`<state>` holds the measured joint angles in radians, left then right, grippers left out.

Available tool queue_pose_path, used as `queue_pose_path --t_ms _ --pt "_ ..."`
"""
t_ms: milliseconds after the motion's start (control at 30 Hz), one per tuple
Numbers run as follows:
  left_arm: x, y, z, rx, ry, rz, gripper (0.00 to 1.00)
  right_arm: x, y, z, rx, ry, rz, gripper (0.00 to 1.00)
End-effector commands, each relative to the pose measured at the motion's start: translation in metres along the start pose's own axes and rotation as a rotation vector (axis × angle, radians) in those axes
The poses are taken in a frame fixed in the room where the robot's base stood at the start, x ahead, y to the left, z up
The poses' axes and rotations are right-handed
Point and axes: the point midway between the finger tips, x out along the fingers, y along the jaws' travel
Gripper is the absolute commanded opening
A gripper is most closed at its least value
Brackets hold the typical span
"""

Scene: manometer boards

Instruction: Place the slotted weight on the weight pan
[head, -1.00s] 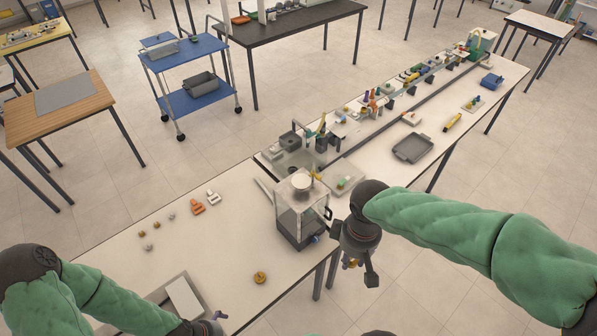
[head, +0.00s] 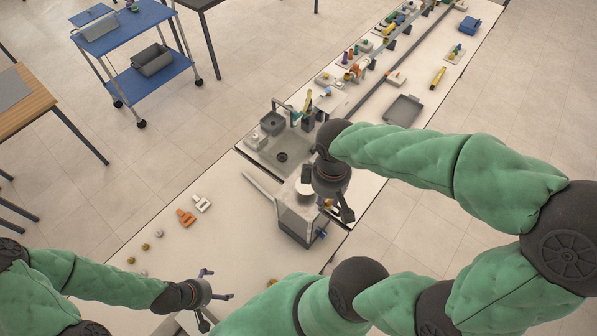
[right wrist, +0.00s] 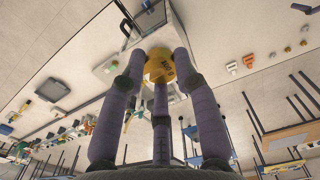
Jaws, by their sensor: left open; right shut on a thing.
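The slotted weight (right wrist: 159,66) is yellow, with dark markings. In the right wrist view my right gripper (right wrist: 160,72) is shut on it, with three purple fingers around it. In the head view my right gripper (head: 329,200) is beside and partly over the clear-walled apparatus (head: 298,218), with a bit of yellow showing between its fingers. The weight pan looks to be the white round top (head: 304,189) on this apparatus; the gripper partly covers it. I cannot tell the height between them. My left gripper (head: 214,297) is open and empty over the near table.
An orange piece (head: 186,217) and a white piece (head: 202,203) lie left of the apparatus, with several small brass weights (head: 146,246) nearby. A grey sink (head: 281,156) lies behind. A grey tray (head: 403,110) stands farther along the table. The table's right edge is close to the apparatus.

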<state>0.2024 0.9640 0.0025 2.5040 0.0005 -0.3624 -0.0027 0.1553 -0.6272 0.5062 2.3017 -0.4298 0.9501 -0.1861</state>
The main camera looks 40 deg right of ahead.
Motion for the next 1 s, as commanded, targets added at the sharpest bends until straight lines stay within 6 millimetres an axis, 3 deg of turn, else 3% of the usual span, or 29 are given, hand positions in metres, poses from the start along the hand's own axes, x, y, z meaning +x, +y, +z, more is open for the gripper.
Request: queue_pose_path --t_ms 500,767,1000 --pt "-0.011 0.004 0.0 0.0 0.001 0.0 1.0 0.039 0.046 -0.073 0.0 -0.004 -0.003 0.0" --pt "-0.015 0.005 0.0 0.0 0.001 0.0 1.0 0.08 0.063 -0.1 0.0 -0.004 -0.002 0.0" --pt "-0.016 0.006 0.0 0.0 0.001 0.0 1.0 0.092 0.07 -0.11 0.0 -0.001 0.0 0.0"
